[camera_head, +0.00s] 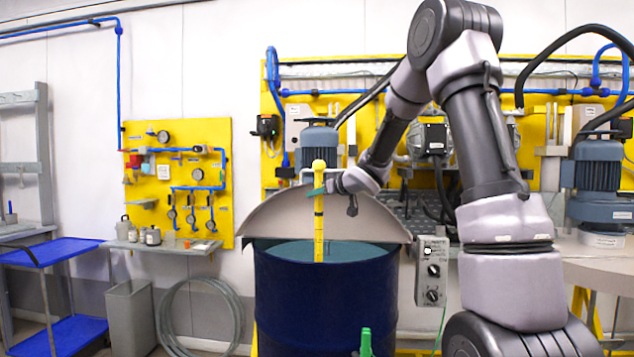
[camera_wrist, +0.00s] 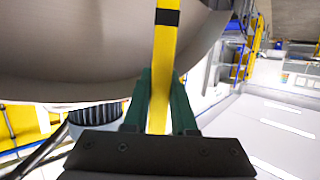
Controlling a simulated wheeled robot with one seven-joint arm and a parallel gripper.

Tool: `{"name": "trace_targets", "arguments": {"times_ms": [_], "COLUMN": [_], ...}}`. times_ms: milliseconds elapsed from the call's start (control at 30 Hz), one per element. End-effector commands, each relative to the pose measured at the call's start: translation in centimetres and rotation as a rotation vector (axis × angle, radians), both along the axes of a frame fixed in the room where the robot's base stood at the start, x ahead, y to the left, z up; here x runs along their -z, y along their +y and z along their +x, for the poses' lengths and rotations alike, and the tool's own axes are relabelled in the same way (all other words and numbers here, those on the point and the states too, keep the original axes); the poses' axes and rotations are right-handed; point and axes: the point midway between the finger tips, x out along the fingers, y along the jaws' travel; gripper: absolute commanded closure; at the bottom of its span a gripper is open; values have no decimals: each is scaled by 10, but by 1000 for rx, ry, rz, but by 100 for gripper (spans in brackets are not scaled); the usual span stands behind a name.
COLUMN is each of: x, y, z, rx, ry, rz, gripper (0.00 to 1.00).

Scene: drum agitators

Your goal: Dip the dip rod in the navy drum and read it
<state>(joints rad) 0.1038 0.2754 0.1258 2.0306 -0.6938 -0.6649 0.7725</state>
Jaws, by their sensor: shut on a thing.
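The yellow dip rod (camera_head: 319,225) with black bands stands upright over the open top of the navy drum (camera_head: 325,305). My gripper (camera_head: 318,191) is shut on the rod's upper part, just below its thick yellow top. The wrist view shows the rod (camera_wrist: 165,50) between the green fingers of my gripper (camera_wrist: 160,95). A blue-green surface (camera_head: 285,251) shows inside the drum. The rod's lower end reaches down to the drum's near rim in the picture and its tip is hidden. I cannot tell how deep it is or read a level on it.
A grey half-round lid (camera_head: 270,215) stands up behind the drum opening. A control box (camera_head: 432,270) is right of the drum. Blue motors (camera_head: 597,180) and pipes line the back. A gauge board (camera_head: 178,180), a bin (camera_head: 130,315) and a blue cart (camera_head: 60,335) are at left.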

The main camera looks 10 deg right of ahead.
Motion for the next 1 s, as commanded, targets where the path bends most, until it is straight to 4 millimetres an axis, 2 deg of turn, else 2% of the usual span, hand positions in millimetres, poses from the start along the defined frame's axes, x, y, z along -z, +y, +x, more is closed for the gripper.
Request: {"name": "trace_targets", "arguments": {"times_ms": [200, 600, 800, 1000], "x": [33, 86, 100, 104], "y": [0, 0, 0, 0], "z": [0, 0, 0, 0], "rx": [0, 1, 1, 1], "ry": [4, 3, 1, -1], "rz": [1, 1, 0, -1], "gripper": [100, 100, 100, 100]}}
